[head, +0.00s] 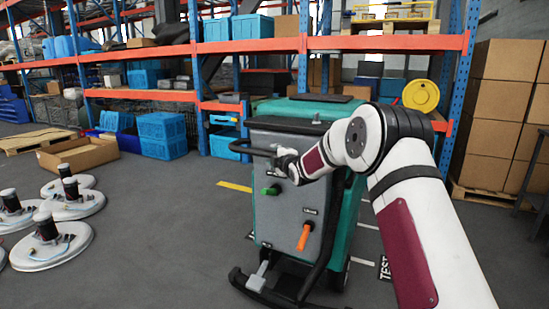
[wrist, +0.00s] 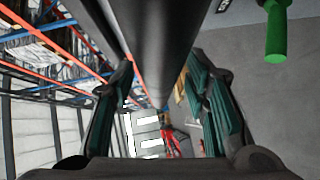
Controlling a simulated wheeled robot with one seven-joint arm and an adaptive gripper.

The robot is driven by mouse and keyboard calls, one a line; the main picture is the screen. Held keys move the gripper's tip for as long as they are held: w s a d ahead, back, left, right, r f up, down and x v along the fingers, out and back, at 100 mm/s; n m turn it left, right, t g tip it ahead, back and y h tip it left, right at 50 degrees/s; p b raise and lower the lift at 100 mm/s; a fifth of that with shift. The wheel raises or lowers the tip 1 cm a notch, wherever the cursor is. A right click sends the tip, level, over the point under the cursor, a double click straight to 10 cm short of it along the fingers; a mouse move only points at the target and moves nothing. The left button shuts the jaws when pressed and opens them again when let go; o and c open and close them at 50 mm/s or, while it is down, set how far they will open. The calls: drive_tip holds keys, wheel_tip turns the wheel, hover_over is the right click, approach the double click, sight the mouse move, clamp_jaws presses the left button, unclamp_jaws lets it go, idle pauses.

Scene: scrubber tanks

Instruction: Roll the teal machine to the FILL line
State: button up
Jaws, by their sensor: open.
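The teal machine (head: 348,222) stands upright on the floor in the middle of the head view. Its grey rear panel carries a green handle (head: 270,190), an orange lever (head: 304,237) and a dark push bar (head: 250,147). The green handle also shows in the wrist view (wrist: 276,35). My gripper (head: 283,163) is at the push bar, partly hidden by my wrist. In the wrist view its fingers (wrist: 160,62) are apart, with a dark bar running between them; contact cannot be told. No FILL label is readable.
A yellow floor stripe (head: 234,186) lies left of the machine. A floor label reading TEST (head: 385,268) is at its right. Round scrubber heads (head: 50,245) lie at left. Racks (head: 200,48) stand behind, and stacked cartons (head: 495,115) at right.

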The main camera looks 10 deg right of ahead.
drive_tip(key=shift+w, duration=0.1)
drive_tip(key=shift+c, duration=0.4)
clamp_jaws()
drive_tip(key=shift+a, duration=0.1)
drive_tip(key=shift+s+a+f, duration=0.2)
drive_tip(key=shift+s+a, duration=0.05)
drive_tip(key=shift+s, duration=0.05)
drive_tip(key=s+a+b, duration=0.5)
drive_tip(key=s+a, duration=0.5)
drive_tip(key=s, duration=0.2)
drive_tip(key=shift+s+a+r, duration=0.15)
drive_tip(key=shift+s+r, duration=0.05)
drive_tip(key=shift+s, duration=0.2)
drive_tip(key=shift+o, duration=0.4)
unclamp_jaws()
drive_tip(key=shift+w+f, duration=0.1)
drive_tip(key=shift+w, duration=0.05)
